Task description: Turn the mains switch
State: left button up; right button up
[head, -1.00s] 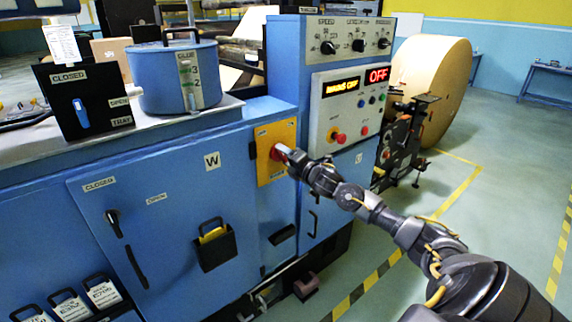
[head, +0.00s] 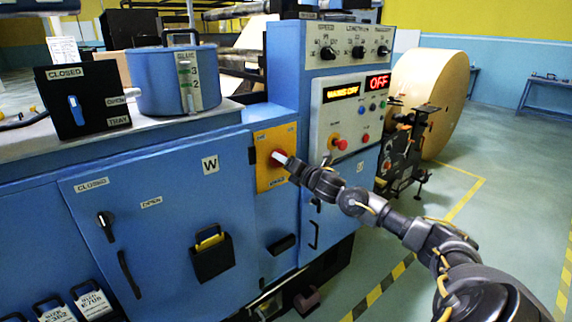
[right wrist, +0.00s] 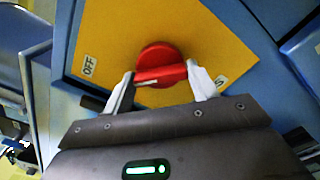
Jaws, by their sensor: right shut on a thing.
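The mains switch is a red rotary knob (right wrist: 160,66) on a yellow plate (right wrist: 205,40) in the right wrist view. An OFF label shows at the plate's left, and part of another label shows at its right. In the head view the yellow plate (head: 270,178) is on the blue machine's front, and the knob is mostly hidden by my gripper. My right gripper (right wrist: 160,78) is shut on the knob's raised bar, one finger at each end. It also shows in the head view (head: 282,159). My left gripper is not in view.
The control panel (head: 345,115) above right has lit displays (head: 377,82), one reading OFF. A cabinet door with a black handle (head: 106,222) and a pouch (head: 212,255) are to the left. A kraft roll (head: 435,95) stands behind right. Floor at right is clear.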

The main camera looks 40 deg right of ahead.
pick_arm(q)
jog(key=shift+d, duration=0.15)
pick_arm(e)
jog(key=shift+f, duration=0.1)
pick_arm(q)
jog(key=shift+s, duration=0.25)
pick_arm(e)
jog(key=o, duration=1)
pick_arm(q)
jog(key=b, duration=0.1)
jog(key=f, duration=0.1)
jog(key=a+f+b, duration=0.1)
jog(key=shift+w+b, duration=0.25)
jog(key=shift+b, duration=0.1)
pick_arm(e)
jog(key=s, duration=1.1)
jog(key=shift+d+f, duration=0.2)
jog(key=shift+f, duration=0.05)
